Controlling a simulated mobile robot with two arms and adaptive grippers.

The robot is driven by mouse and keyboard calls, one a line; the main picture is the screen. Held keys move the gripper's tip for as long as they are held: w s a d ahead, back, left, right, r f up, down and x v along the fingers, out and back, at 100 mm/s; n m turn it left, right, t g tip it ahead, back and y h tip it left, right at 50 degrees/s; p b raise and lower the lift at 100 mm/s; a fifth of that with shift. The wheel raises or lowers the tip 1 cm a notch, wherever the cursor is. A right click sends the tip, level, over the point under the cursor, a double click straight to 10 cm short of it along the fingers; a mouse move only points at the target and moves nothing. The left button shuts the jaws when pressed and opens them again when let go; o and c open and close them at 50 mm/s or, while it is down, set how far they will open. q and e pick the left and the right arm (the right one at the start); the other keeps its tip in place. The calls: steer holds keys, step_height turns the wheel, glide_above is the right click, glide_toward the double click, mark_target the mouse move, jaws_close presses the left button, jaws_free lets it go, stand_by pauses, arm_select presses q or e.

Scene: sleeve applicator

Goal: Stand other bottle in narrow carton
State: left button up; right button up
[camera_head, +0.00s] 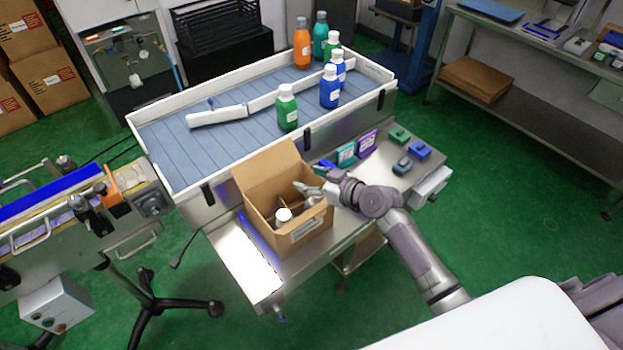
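An open brown carton (256,208) stands on the steel shelf in front of the conveyor, its back flap raised. A white-capped bottle (283,215) stands inside near the front left; its body is mostly hidden by the carton wall. A brown divider shows beside it. My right gripper (308,188) reaches in from the right, with its fingers over the carton's right side. Whether they are parted is too small to tell, and no bottle shows in them. A green bottle (287,110) stands at the conveyor's front edge. My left gripper is out of view.
On the conveyor (175,140) stand blue bottles (330,88), an orange bottle (302,45) and others, with a white guide rail (217,116) across it. Small teal (347,154) and purple boxes (367,143) and coloured blocks (420,149) lie right of the carton.

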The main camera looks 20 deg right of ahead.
steer(key=shift+r+p, duration=0.5)
steer(key=shift+p, duration=0.05)
steer(key=b+v, duration=0.2)
steer(key=v, duration=1)
steer(key=shift+f, duration=0.2)
